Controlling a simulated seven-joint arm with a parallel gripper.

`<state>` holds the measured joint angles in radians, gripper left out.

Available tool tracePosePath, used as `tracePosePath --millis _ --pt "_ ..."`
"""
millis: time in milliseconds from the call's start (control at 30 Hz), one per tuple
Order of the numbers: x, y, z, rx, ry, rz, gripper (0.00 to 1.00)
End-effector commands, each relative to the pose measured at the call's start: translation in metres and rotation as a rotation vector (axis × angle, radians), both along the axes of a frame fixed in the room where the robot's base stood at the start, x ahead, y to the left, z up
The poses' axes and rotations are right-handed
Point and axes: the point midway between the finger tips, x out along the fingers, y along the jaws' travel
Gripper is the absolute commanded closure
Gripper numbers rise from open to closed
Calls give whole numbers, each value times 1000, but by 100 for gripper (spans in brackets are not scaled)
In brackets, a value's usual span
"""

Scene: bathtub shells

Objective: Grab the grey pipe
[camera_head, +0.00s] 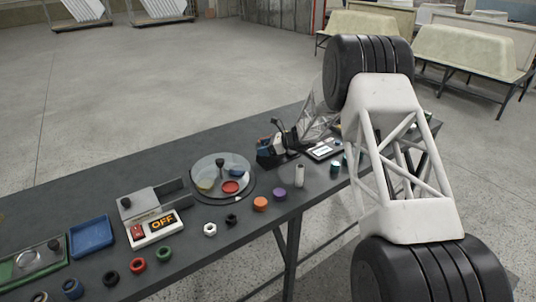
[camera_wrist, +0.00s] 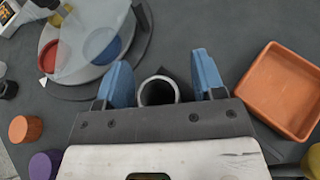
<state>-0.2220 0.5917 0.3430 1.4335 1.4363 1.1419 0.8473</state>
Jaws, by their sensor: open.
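The grey pipe (camera_wrist: 158,92) shows in the wrist view as an open-ended ring, seen from above, between the two blue fingers of my gripper (camera_wrist: 160,82). The fingers are open, one on each side of the pipe, with gaps visible. The pipe's lower part is hidden by the gripper body. In the head view my gripper (camera_head: 274,150) is low over the table behind the turntable's right side; I cannot make out the pipe there.
A turntable (camera_head: 243,190) with coloured discs stands left of my gripper. An orange tray (camera_wrist: 250,105) lies right of the fingers in the wrist view. A pale cylinder (camera_head: 299,176), purple cylinder (camera_head: 279,195) and orange cylinder (camera_head: 260,204) stand near the front edge.

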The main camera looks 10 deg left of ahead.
Motion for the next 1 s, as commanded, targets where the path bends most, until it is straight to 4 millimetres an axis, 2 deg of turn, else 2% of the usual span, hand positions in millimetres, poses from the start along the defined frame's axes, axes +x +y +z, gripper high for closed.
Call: tracePosePath --millis 133,167,500,767,1000 --pt "0 0 0 0 0 0 37" --pt "0 0 0 0 0 0 40" --pt "0 0 0 0 0 0 91" --pt "0 0 1 0 0 0 91" --pt "0 0 16 1 -2 0 91"
